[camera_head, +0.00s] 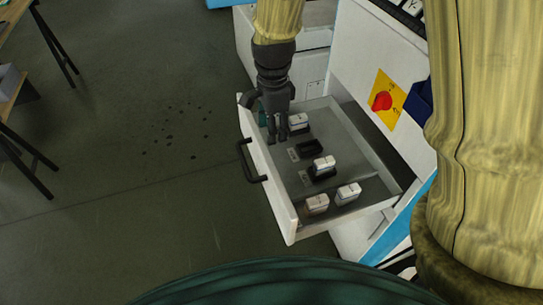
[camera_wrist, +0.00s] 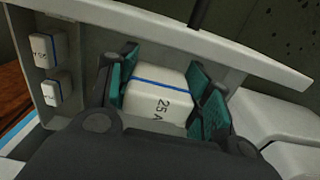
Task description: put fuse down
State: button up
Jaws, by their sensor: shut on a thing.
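My gripper (camera_wrist: 165,95) is shut on a white fuse (camera_wrist: 158,98) with a blue stripe and the mark 25 A. The teal finger pads press on its two sides. In the head view my gripper (camera_head: 277,135) points down into the far end of the open drawer (camera_head: 293,222), close to its front wall. The held fuse is hard to make out there. I cannot tell whether it touches the drawer floor. A white fuse (camera_head: 299,120) shows just right of the fingers. Another fuse (camera_head: 323,164) sits in a black holder, and an empty black holder (camera_head: 310,147) lies between them.
Two loose white fuses (camera_head: 317,204) (camera_head: 348,192) stand in the near compartment, behind a divider. They also show at the left of the wrist view (camera_wrist: 47,50). The drawer has a black handle (camera_head: 250,161). The machine with a red knob (camera_head: 382,101) stands at right.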

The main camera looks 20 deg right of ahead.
aim_at(272, 155)
jog(key=shift+f+b, duration=0.55)
jog(key=shift+f, duration=5.05)
jog(key=shift+f, duration=0.1)
jog(key=o, duration=1.1)
notch_tip(272, 155, up, 12)
jog(key=shift+r+p, duration=0.1)
jog(key=shift+p, duration=0.6)
